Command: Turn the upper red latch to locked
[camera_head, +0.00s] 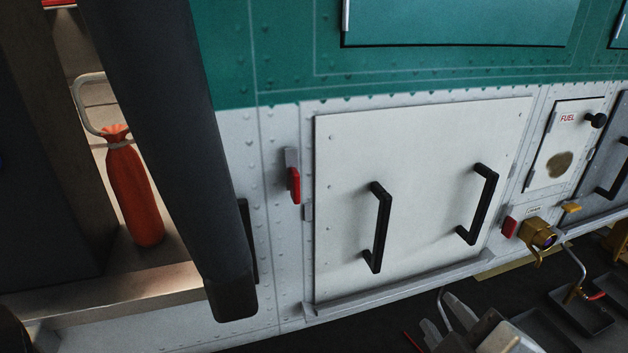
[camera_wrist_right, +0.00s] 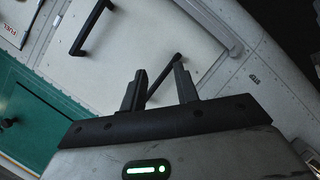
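In the head view, a red latch (camera_head: 294,185) on a grey mount sits at the left edge of a white panel (camera_head: 345,200) with two black handles. It hangs roughly upright. A second red latch (camera_head: 509,227) sits lower, at the panel's right side. My right gripper (camera_head: 442,316) is at the bottom of the head view, below and apart from the panel. In the right wrist view its fingers (camera_wrist_right: 160,85) are apart and empty. A black handle (camera_wrist_right: 163,80) shows behind them. No red latch shows there. My left gripper is not in view.
A large dark slanted bar (camera_head: 215,160) stands left of the latch. An orange bag-like object (camera_head: 133,195) sits in an opening at the left. A brass fitting (camera_head: 538,233) juts out beside the lower latch. Dark trays (camera_head: 575,318) lie at the bottom right.

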